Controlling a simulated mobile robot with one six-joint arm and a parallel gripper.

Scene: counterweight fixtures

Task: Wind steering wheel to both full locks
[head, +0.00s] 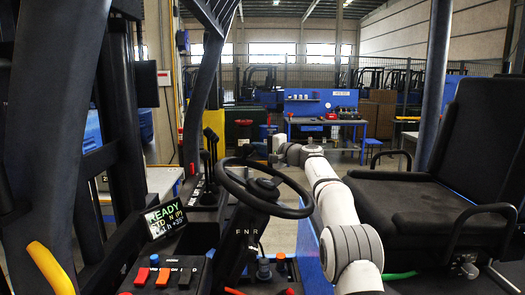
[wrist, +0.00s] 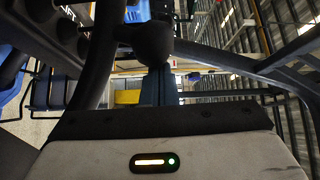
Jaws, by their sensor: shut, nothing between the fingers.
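The black steering wheel (head: 290,211) stands tilted on its column in the middle of the head view. My gripper (head: 270,157) is small in the head view, just beyond the far rim. It is shut with nothing held; I cannot tell whether it touches the wheel. In the wrist view a dark curved bar (wrist: 98,60), seemingly the rim, and a dark rounded knob (wrist: 146,42) are close ahead.
A lit display (head: 166,219) reading READY and a panel of switches (head: 165,276) stand left of the column. Black levers (head: 210,145) rise behind the display. The black seat (head: 430,205) is at right. A workbench (head: 326,122) stands farther back.

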